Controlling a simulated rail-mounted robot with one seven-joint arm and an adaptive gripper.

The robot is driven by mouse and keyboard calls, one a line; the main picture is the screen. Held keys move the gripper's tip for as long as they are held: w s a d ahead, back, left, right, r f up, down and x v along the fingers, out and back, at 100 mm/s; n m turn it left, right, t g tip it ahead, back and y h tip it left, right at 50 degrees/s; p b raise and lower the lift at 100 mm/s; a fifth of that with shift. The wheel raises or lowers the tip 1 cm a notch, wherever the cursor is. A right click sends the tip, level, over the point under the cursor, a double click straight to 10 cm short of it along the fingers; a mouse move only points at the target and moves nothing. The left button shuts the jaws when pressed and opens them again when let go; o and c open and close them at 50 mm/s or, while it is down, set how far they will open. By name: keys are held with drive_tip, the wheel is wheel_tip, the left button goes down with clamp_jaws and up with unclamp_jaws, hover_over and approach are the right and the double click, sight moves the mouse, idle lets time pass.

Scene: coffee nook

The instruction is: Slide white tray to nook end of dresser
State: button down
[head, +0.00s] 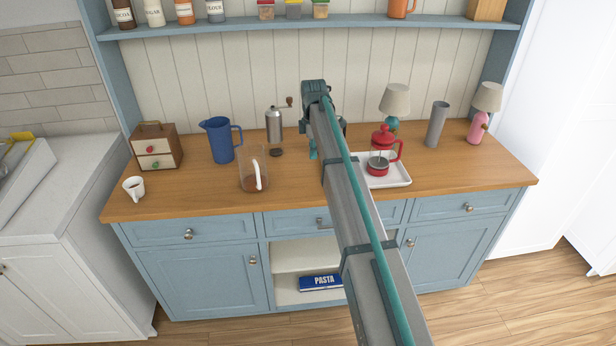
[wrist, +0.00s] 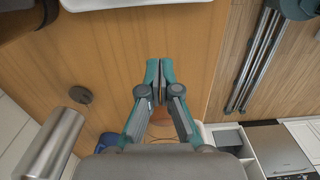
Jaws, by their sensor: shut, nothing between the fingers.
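The white tray (head: 400,181) lies on the right half of the wooden dresser top (head: 205,192), partly hidden behind my arm. A red French press (head: 381,160) stands on it. In the wrist view, a strip of the tray's white edge (wrist: 88,4) shows at the top. My gripper (head: 313,153) is over the dresser top, left of the tray, mostly hidden by my arm in the head view. In the wrist view, my gripper (wrist: 159,82) has its teal fingers together and nothing between them. It is apart from the tray.
Right of the tray are a grey cylinder (head: 437,125) and a pink lamp (head: 480,122). A teal lamp (head: 394,103) stands behind it.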

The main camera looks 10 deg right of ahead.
sight(319, 179)
drive_tip(key=f+p, duration=0.1)
drive_tip(key=f, duration=0.2)
drive_tip(key=f+p, duration=0.1)
drive_tip(key=f, duration=0.1)
drive_tip(key=f+p, duration=0.1)
drive_tip(key=f, duration=0.2)
drive_tip(key=shift+w+a+f, duration=0.25)
drive_tip(key=shift+a+f, duration=0.05)
drive_tip(key=shift+f, duration=0.05)
drive_tip(key=d, duration=0.1)
drive_tip(key=d+p, duration=0.1)
drive_tip(key=shift+d+f+p, duration=0.3)
drive_tip(key=shift+d+f, duration=0.05)
drive_tip(key=shift+d, duration=0.05)
drive_tip(key=shift+d+f, duration=0.1)
drive_tip(key=shift+d, duration=0.5)
drive_tip(key=shift+w, duration=0.1)
